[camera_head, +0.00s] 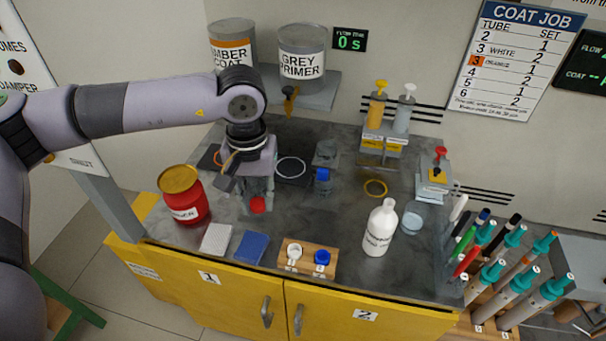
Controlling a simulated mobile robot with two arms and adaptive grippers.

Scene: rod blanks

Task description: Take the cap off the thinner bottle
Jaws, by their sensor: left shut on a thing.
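The white bottle (379,232), with a label I cannot read clearly, stands upright at the right front of the worktop. Its narrow white neck shows and I see no coloured cap on it. My left gripper (258,196) points down over the left middle of the worktop, well to the left of the bottle. It is shut on a small red cap-like piece (258,205) that shows below its fingertips. My right gripper is not in view.
A red can (182,196) stands left of the gripper. A white pad (216,239), a blue pad (251,248) and a wooden block (308,260) with a white and a blue piece lie along the front edge. Pump bottles (402,114) stand behind.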

